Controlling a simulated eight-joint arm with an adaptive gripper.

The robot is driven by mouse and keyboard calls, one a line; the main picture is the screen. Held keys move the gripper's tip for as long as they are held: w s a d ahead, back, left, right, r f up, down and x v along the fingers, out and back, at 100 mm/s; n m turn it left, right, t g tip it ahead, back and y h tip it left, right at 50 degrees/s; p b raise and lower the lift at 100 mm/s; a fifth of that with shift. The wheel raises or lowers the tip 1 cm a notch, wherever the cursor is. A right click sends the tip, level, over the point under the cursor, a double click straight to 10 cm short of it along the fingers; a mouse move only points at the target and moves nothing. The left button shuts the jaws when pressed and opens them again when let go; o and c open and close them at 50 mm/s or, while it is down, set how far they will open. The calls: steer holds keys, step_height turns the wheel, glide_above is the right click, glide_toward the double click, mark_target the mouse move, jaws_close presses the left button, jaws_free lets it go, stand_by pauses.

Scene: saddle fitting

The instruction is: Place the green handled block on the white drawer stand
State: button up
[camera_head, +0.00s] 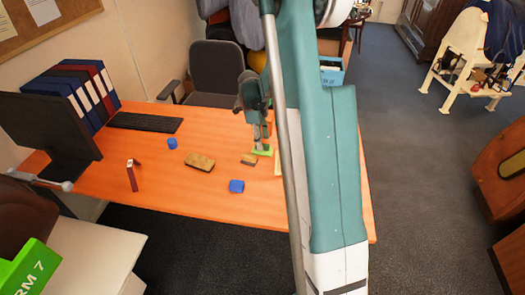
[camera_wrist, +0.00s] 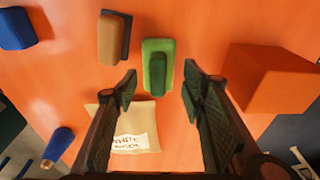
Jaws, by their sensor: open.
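The green handled block (camera_wrist: 160,48) lies on the orange table, a light green base with a darker green upright handle (camera_wrist: 157,74) on top. In the head view the block (camera_head: 263,152) shows as a small green patch under my gripper (camera_head: 258,140). In the wrist view my gripper (camera_wrist: 160,84) is open and empty, its fingertips on either side of the handle's near end and apart from it. How far above the block they are is hard to tell. A white drawer-like unit (camera_head: 85,252), probably the white drawer stand, is at the head view's lower left, partly cut off.
A brown block (camera_wrist: 112,40) lies left of the green block, and an orange box (camera_wrist: 275,85) stands right of it. A beige envelope (camera_wrist: 138,112) lies nearby.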

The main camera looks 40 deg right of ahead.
steer(key=shift+s+d+f+b, duration=0.1)
steer(key=shift+s+f+b, duration=0.1)
steer(key=shift+f, duration=0.6)
steer(key=shift+s+d+f+b, duration=0.1)
steer(key=shift+f+b, duration=0.1)
steer(key=shift+f, duration=0.65)
steer(key=shift+s+f+b, duration=0.1)
steer(key=shift+f+b, duration=0.1)
steer(key=shift+f, duration=0.6)
steer(key=c, duration=0.7)
steer(key=shift+r, duration=0.1)
steer(key=shift+c, duration=0.2)
steer(key=shift+r+p, duration=1.05)
steer(key=shift+r, duration=3.9)
